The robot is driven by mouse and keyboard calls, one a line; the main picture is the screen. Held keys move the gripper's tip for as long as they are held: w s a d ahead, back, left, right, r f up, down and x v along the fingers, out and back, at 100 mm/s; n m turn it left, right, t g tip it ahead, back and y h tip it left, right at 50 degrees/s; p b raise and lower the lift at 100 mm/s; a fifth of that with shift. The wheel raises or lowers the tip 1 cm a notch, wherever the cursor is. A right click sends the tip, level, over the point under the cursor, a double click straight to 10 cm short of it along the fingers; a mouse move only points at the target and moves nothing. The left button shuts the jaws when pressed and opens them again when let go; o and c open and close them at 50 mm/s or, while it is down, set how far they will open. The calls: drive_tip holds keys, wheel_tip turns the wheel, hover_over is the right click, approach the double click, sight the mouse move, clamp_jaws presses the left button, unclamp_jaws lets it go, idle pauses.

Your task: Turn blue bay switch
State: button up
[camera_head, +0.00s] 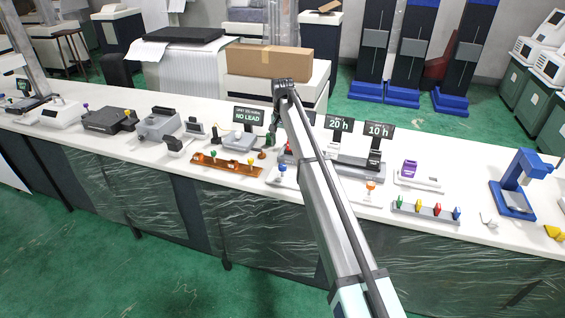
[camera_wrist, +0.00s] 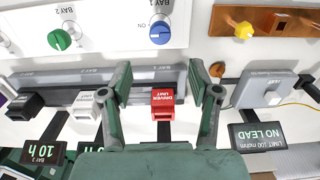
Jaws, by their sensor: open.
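The blue switch knob (camera_wrist: 161,31) is on a white panel at the top of the wrist view, marked "BAY 1" and "ON", upside down in this view. In the head view the blue knob (camera_head: 281,168) sits near the table's front edge, left of my arm. My gripper (camera_wrist: 158,72) is open and empty. Its fingertips straddle the blue knob's column, but the knob lies beyond them, not between them. In the head view my gripper (camera_head: 272,133) hangs over the table behind the knob, partly hidden by my arm.
A red driver unit (camera_wrist: 163,104) stands between and below my fingers in the wrist view, with a white unit (camera_wrist: 88,103) beside it. A green BAY 2 knob (camera_wrist: 59,39) is left of the blue one. A "NO LEAD" sign (camera_wrist: 262,136) and an orange rack (camera_head: 225,164) are close by.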

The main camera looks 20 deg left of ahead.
sight(282, 165)
wheel_tip(282, 165, down, 11)
drive_tip(key=p, duration=0.2)
drive_tip(key=shift+p, duration=0.4)
drive_tip(key=c, duration=1.2)
